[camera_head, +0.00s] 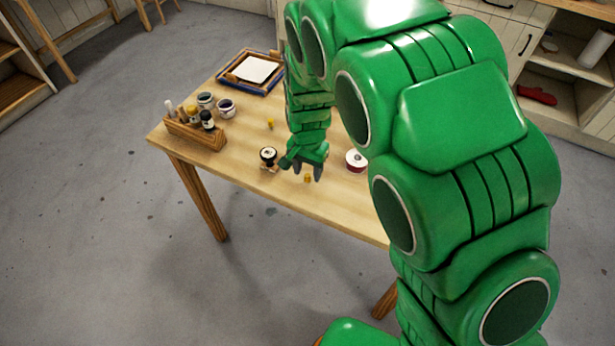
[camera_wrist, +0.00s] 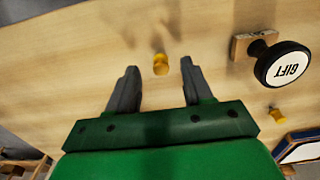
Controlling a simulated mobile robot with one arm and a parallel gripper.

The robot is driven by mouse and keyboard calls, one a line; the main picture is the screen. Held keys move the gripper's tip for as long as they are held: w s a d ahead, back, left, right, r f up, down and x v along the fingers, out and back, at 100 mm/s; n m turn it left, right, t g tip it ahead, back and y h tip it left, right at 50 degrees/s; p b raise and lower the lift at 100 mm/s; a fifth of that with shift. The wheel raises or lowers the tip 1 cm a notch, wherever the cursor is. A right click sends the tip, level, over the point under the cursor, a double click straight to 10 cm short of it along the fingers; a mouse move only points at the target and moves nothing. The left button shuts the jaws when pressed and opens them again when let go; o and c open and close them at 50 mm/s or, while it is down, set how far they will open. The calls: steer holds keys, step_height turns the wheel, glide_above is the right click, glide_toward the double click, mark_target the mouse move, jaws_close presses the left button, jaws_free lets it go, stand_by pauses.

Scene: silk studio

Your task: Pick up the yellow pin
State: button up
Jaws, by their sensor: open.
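A small yellow pin (camera_head: 308,178) stands on the wooden table near its front edge, just by my fingertips in the head view. In the wrist view this yellow pin (camera_wrist: 160,64) shows between the fingertips, level with their far ends and apart from both. My gripper (camera_head: 303,170) is open and empty; its two grey fingers also show in the wrist view (camera_wrist: 160,82). A second yellow pin (camera_head: 270,124) stands farther back on the table and shows at the right of the wrist view (camera_wrist: 276,114). Whether the fingers reach down to pin height is unclear.
A wooden bottle rack (camera_head: 205,137), jars (camera_head: 226,107) and a blue-edged frame (camera_head: 232,88) stand farther off.

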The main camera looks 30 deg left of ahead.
mark_target(307, 175)
steer(key=shift+f, duration=1.55)
jaws_close()
steer(key=shift+r, duration=0.1)
